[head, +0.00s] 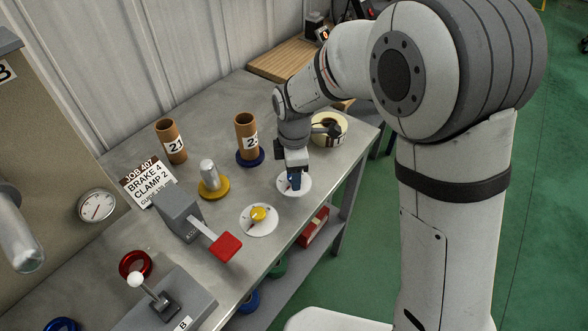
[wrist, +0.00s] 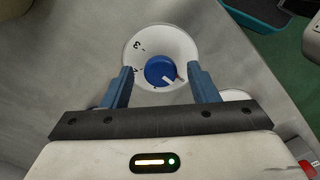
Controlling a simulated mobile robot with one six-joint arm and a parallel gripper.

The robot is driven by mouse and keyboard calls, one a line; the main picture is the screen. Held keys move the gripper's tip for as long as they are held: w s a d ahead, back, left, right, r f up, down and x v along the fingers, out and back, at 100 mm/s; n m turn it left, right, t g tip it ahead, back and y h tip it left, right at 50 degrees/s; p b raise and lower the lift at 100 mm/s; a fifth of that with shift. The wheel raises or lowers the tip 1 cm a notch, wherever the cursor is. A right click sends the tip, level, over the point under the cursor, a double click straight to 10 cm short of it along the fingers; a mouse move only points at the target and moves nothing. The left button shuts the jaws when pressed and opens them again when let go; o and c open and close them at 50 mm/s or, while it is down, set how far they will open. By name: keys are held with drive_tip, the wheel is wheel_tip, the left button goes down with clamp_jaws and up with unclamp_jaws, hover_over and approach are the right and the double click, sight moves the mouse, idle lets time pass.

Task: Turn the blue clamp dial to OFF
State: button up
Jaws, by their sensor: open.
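In the wrist view the pointer aims to the lower right, and a "3" shows at the plate's upper left; the other markings are partly hidden. My gripper (wrist: 160,82) is open, with one blue finger on each side of the knob; I cannot tell whether they touch it. In the head view my gripper (head: 294,182) is over the white plate (head: 304,188) and mostly hides the knob.
A yellow dial (head: 258,214) on its own white plate is to the left. A red-ended lever (head: 226,248), a grey-topped post on a yellow base (head: 210,178) and brown tube 21 (head: 171,142) stand farther left. A second brown tube (head: 246,137) and a tape roll (head: 329,128) are close behind my gripper.

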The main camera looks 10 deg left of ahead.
drive_tip(key=shift+r, duration=0.1)
wheel_tip(320, 180, up, 8)
drive_tip(key=shift+f, duration=0.2)
idle(0.7)
